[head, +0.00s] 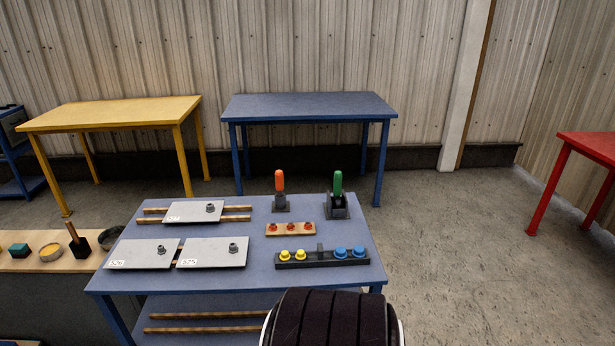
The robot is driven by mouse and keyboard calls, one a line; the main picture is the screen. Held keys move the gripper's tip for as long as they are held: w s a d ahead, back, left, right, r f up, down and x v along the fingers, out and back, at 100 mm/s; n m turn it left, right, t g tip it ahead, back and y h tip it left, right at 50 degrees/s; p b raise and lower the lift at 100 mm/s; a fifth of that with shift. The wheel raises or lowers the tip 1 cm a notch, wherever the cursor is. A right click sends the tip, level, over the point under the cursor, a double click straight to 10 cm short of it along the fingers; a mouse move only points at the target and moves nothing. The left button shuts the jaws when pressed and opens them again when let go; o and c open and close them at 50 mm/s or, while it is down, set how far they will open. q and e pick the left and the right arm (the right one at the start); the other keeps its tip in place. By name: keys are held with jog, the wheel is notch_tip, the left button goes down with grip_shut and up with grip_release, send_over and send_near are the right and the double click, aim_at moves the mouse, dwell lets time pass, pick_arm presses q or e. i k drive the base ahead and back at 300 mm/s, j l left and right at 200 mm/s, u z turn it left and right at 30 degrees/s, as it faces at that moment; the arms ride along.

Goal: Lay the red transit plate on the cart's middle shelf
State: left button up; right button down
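I do not see a red plate anywhere in the head view. A blue frame with a lower shelf (22,188) is cut off at the left edge; I cannot tell if it is the cart. Neither of my grippers is in view. The near blue table (255,190) carries three grey plates, a back one (185,214), a front left one (140,256) and a front right one (215,256), each with a knob. Wooden rails lie under plates. Its lower shelf (235,305) bears more wooden rails.
Orange-handled (279,181) and green-handled (338,184) tools stand in holders. A wooden strip (272,231) holds red knobs; a dark rack (315,261) holds yellow and blue ones. Yellow (120,110), blue (310,104) and red (597,146) tables stand farther off. Floor at right is clear.

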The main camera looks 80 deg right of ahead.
aim_at(250, 316)
jog(key=i+z, duration=0.15)
jog(key=z, duration=0.35)
jog(key=i+j+z, duration=0.15)
jog(key=z, duration=0.35)
jog(key=i+j+z, duration=0.1)
jog(key=z, duration=0.35)
